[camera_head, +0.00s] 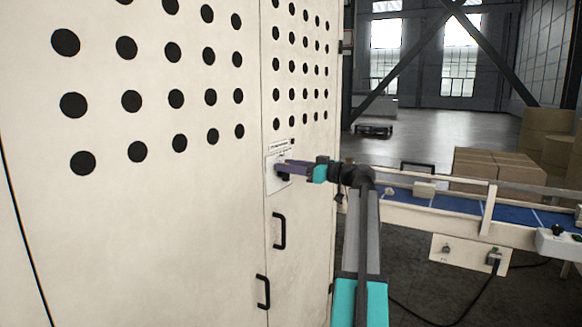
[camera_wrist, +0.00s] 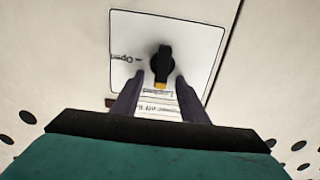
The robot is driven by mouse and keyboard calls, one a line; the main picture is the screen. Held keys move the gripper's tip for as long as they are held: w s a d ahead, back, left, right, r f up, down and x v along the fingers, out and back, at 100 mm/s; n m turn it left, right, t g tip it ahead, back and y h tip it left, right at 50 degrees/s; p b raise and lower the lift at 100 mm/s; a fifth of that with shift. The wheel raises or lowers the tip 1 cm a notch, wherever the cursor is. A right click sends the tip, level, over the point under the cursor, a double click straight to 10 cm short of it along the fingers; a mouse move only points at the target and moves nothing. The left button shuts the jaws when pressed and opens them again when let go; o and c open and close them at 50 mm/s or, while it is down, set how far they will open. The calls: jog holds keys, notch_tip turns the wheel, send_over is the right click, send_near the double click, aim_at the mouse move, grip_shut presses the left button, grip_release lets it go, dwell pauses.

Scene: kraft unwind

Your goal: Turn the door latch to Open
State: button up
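The door latch is a black knob (camera_wrist: 161,64) with a yellow-orange tip on a white label plate (camera_wrist: 203,41). In the wrist view its yellow tip points down toward the word "Locked", and "Open" is printed to its left. In the head view the plate (camera_head: 272,181) sits on the cream cabinet door, and the knob is mostly hidden by my gripper. My gripper (camera_head: 285,168) reaches the plate from the right. In the wrist view my gripper (camera_wrist: 154,90) has its two fingers apart, one on each side of the knob. I cannot tell whether they touch it.
The cream cabinet (camera_head: 200,215) with round black holes fills the left. Two black door handles, an upper one (camera_head: 279,230) and a lower one (camera_head: 263,291), are below the plate. A blue conveyor (camera_head: 460,204) and cardboard boxes (camera_head: 497,170) stand at right. Open floor lies beyond.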

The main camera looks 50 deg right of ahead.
jog(key=shift+f, duration=0.1)
grip_shut()
